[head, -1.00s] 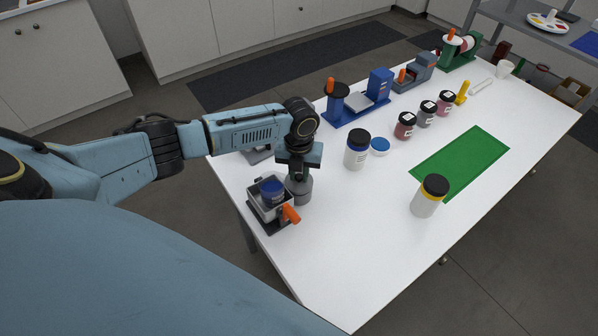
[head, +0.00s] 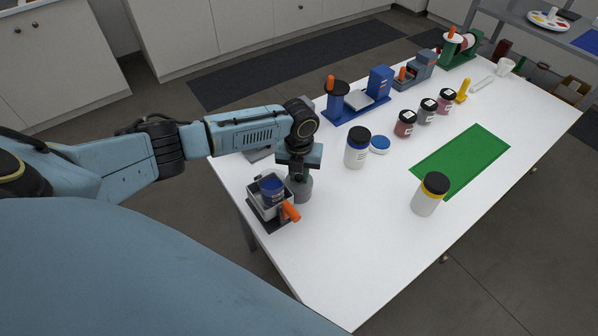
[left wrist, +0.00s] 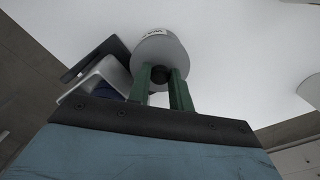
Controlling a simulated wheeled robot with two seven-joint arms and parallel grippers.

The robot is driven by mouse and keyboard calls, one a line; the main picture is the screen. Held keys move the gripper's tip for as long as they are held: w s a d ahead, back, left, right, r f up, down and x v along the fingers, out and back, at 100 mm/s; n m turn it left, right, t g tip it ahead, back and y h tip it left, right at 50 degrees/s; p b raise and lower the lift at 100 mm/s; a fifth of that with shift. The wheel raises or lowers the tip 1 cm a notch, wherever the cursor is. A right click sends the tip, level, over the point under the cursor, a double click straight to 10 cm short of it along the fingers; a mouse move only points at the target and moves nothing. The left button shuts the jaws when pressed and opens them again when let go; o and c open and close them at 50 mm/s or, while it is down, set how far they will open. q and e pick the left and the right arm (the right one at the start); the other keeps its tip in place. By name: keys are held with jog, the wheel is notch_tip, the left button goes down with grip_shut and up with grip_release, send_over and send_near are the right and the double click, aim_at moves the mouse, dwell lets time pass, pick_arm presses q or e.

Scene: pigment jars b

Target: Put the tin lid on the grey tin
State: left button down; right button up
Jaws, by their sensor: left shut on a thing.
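The grey tin (head: 299,190) stands at the near left of the white table, under my left gripper (head: 298,172). In the left wrist view the left gripper's green fingers (left wrist: 161,76) are shut on the dark knob of the tin lid (left wrist: 160,50). The lid is a pale grey disc, lined up with the tin. I cannot tell whether it rests on the rim, as no gap shows and the gripper partly hides it. A small label shows at the far edge in the wrist view. My right gripper is not in view.
Close left of the tin is a grey holder (head: 256,207) with an orange handle and a blue jar (head: 271,188). A yellow-banded jar (head: 430,194) stands near a green mat (head: 462,158).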

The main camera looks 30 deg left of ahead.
pick_arm(q)
jog(key=shift+f, duration=0.2)
dwell(0.3)
jog(key=c, duration=1.2)
grip_release()
jog(key=shift+r, duration=0.1)
